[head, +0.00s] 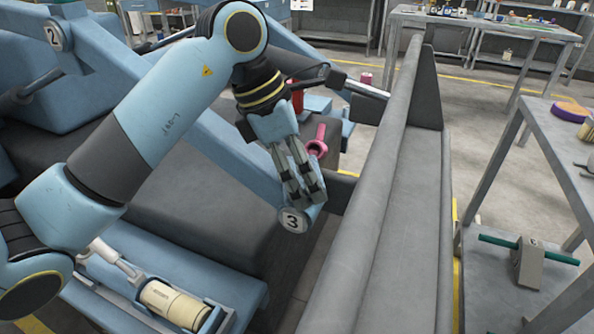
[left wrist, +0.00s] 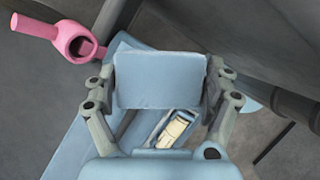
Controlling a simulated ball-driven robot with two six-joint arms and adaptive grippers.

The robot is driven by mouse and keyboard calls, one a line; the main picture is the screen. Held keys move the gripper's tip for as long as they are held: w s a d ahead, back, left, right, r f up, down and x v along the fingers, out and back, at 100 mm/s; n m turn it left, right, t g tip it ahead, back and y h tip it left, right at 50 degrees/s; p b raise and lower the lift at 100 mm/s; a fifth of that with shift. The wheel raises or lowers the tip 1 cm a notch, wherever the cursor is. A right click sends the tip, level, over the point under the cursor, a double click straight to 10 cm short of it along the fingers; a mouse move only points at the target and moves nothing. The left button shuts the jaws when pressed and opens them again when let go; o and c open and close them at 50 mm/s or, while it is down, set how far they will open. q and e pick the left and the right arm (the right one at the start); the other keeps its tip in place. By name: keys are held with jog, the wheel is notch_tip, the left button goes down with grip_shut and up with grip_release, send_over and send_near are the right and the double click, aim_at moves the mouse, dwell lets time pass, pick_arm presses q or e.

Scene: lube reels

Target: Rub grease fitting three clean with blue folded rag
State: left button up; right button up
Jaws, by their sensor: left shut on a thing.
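My left gripper (head: 303,190) hangs over the end of a blue machine arm, beside the round plate marked 3 (head: 292,220). In the left wrist view, its two fingers stand at either side of a light blue folded rag (left wrist: 160,80), and the gripper is shut on it. In the head view I cannot make out the rag apart from the fingers. Grease fitting three cannot be told apart here; the gripper and rag cover the area by the plate. My right gripper is not in view.
A pink ring-ended part (head: 317,148) stands close behind the gripper; it also shows in the left wrist view (left wrist: 82,45). A long grey trough-like beam (head: 400,200) runs to the right. A plate marked 2 (head: 53,35) is at upper left. A shelf table (head: 560,130) stands far right.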

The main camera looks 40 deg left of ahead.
pick_arm(q)
jog(key=shift+s+a+f, duration=0.1)
jog(key=shift+s+a, duration=0.1)
jog(key=shift+a, duration=0.4)
jog(key=shift+s+a+f, duration=0.1)
jog(key=shift+s+a, duration=0.05)
jog(key=shift+a, duration=0.45)
jog(key=shift+d, duration=0.1)
jog(key=shift+w+d, duration=0.1)
jog(key=shift+d, duration=0.35)
jog(key=shift+w+d+r+b, duration=0.1)
jog(key=shift+w+d+b, duration=0.1)
jog(key=shift+d+b, duration=0.35)
jog(key=shift+r, duration=0.1)
jog(key=shift+s+a, duration=0.25)
jog(key=shift+a, duration=0.85)
jog(key=shift+w+d+b, duration=0.2)
jog(key=shift+d+b, duration=0.4)
jog(key=shift+d, duration=0.55)
